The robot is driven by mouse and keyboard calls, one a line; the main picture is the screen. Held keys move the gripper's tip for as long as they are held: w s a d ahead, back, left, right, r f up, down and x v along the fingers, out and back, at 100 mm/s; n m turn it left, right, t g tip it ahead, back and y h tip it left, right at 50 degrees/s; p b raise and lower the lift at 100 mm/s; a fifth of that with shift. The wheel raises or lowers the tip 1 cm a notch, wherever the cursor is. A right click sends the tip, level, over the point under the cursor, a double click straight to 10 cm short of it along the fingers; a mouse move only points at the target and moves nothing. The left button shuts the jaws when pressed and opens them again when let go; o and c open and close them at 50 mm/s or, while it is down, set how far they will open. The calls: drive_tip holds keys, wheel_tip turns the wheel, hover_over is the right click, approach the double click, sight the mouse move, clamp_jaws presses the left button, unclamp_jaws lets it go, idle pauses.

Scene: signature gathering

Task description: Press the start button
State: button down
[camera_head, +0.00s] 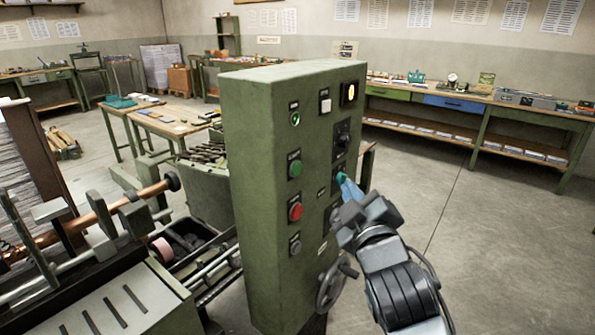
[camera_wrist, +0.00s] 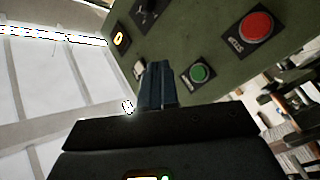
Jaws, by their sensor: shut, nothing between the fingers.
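The green control cabinet (camera_head: 258,190) stands at the centre of the head view. A green button (camera_head: 295,169) sits in the left column of its panel, above a red button (camera_head: 295,211). The wrist view also shows the green button (camera_wrist: 198,73) and the red button (camera_wrist: 257,26), each on a dark label plate; the lettering is too small to read surely. My gripper (camera_head: 345,184) is shut and empty, in front of the panel's right side in the head view. In the wrist view its fingertips (camera_wrist: 157,68) appear left of the green button, apart from it in the picture. The gripper partly hides the lower right controls.
The panel also carries a lit lamp (camera_head: 349,92), a white button (camera_head: 325,101), a black rotary switch (camera_head: 343,138) and a grey button (camera_head: 295,243). A handwheel (camera_head: 331,287) juts out low. Machinery stands left. Open floor (camera_head: 480,250) lies right, before a long workbench (camera_head: 450,103).

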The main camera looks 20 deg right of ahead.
sight(297, 169)
drive_tip(key=w+a+b, duration=0.4)
drive_tip(key=w+a, duration=0.1)
drive_tip(key=w, duration=0.1)
drive_tip(key=shift+w, duration=0.35)
drive_tip(key=shift+w, duration=0.1)
idle(1.9)
drive_tip(key=shift+w+a, duration=0.2)
drive_tip(key=shift+w, duration=0.05)
drive_tip(key=shift+w+a+b, duration=0.3)
drive_tip(key=shift+w+b, duration=0.05)
drive_tip(key=shift+b, duration=0.1)
idle(0.7)
drive_tip(key=shift+s+d, duration=0.1)
idle(0.3)
drive_tip(key=shift+s+d+p, duration=0.4)
drive_tip(key=shift+s+p, duration=0.05)
drive_tip(key=shift+s, duration=0.15)
drive_tip(key=shift+d, duration=0.1)
